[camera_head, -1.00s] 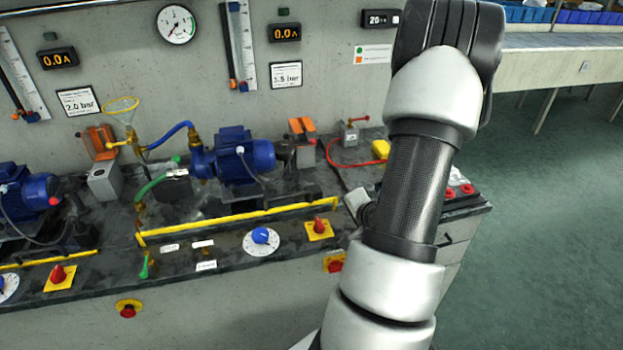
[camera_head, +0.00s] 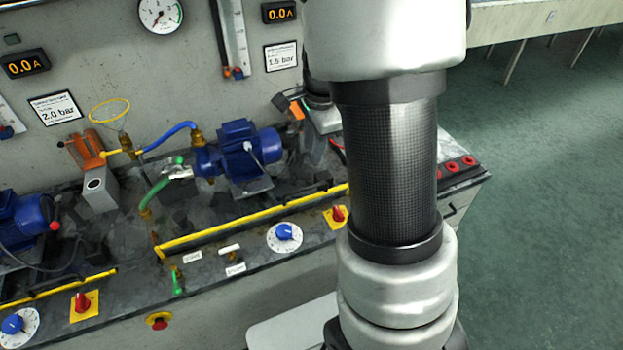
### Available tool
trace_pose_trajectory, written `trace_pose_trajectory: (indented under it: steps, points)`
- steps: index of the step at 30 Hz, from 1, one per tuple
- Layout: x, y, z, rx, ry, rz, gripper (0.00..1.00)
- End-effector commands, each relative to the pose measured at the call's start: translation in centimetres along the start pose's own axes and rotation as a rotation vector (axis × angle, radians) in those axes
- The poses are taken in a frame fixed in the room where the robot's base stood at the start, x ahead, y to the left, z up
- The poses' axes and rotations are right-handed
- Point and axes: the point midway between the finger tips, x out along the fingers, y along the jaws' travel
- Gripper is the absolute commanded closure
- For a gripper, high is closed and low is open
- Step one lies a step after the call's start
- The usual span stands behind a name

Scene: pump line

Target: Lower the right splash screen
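The right splash screen shows as a long yellow-edged bar (camera_head: 254,219) running along the bench in front of the right blue pump (camera_head: 238,155). Its right end runs behind my arm. I cannot tell any clear pane from the bench behind it, nor how far the screen is tilted. My arm fills the right middle of the view. Dark parts beside it, near the orange piece behind the pump, may belong to my wrist or gripper. My gripper's fingers cannot be made out, and no contact with the screen shows.
A second yellow bar (camera_head: 60,286) lies in front of the left pump (camera_head: 22,222). A blue-knobbed dial (camera_head: 285,236), a red switch on a yellow plate (camera_head: 338,215) and a red stop button (camera_head: 159,321) sit along the front. The green floor (camera_head: 540,180) at right is clear.

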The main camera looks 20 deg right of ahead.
Motion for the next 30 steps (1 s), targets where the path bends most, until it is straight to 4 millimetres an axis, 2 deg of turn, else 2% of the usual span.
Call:
trace_pose_trajectory:
  steps: [1, 12, 18, 24, 30]
  points:
    - [1.2, 0.2, 0.0, 0.002, 0.000, 0.006, 0.72]
    - [9.4, 0.2, -0.1, 0.001, 0.001, 0.006, 0.72]
    - [13.1, 0.2, -0.1, 0.002, 0.001, 0.004, 0.72]
    - [15.2, 0.1, -0.1, 0.000, 0.002, 0.002, 0.72]
    - [15.7, 0.1, -0.1, 0.000, 0.002, 0.000, 0.72]
